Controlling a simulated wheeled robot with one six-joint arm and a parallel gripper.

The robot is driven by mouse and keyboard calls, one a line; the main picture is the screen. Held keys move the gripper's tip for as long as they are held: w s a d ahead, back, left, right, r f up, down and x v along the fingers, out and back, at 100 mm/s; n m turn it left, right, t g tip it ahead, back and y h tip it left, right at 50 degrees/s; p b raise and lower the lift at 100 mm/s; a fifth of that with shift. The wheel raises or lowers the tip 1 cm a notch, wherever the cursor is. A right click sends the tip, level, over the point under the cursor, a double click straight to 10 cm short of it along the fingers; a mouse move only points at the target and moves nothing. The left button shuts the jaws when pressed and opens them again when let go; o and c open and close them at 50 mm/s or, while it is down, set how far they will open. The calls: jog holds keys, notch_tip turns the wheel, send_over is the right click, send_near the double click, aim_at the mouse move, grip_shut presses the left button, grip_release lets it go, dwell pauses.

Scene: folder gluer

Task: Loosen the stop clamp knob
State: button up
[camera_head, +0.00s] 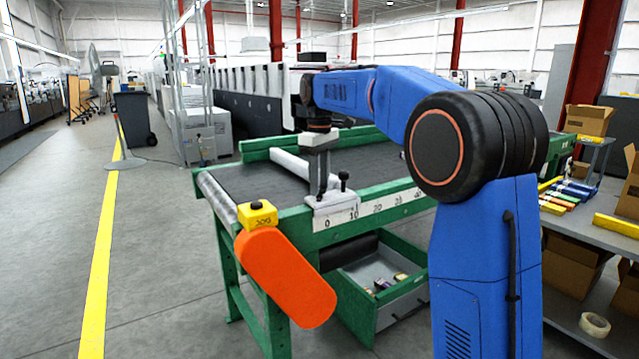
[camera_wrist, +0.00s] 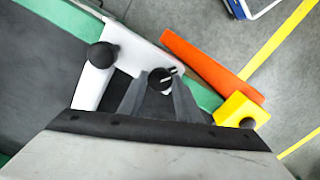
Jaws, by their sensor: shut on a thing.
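The stop clamp (camera_head: 333,203) is a pale block on the green side rail, over the zero end of the scale. In the wrist view its pale plate (camera_wrist: 143,48) lies along the rail. My gripper (camera_head: 321,188) points down at the clamp. In the wrist view my gripper (camera_wrist: 160,84) is shut on a small black knob (camera_wrist: 160,78) with white marks, one grey finger on each side. The head view hides this knob behind the fingers. A second, ball-shaped black knob (camera_head: 344,175) stands upright beside the gripper; it also shows in the wrist view (camera_wrist: 103,55).
A pale stop bar (camera_head: 290,163) crosses the dark belt (camera_head: 363,162). An orange guard (camera_head: 285,278) and a yellow box (camera_head: 257,214) with a black button sit at the near corner. An open drawer (camera_head: 400,315) is below. A shelf (camera_head: 590,222) stands right.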

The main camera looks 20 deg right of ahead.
jog(key=shift+n, duration=0.6)
jog(key=o, duration=1.1)
jog(key=shift+c, duration=0.2)
notch_tip(320, 180, up, 18)
jog(key=shift+f, duration=0.25)
jog(key=shift+s, duration=0.1)
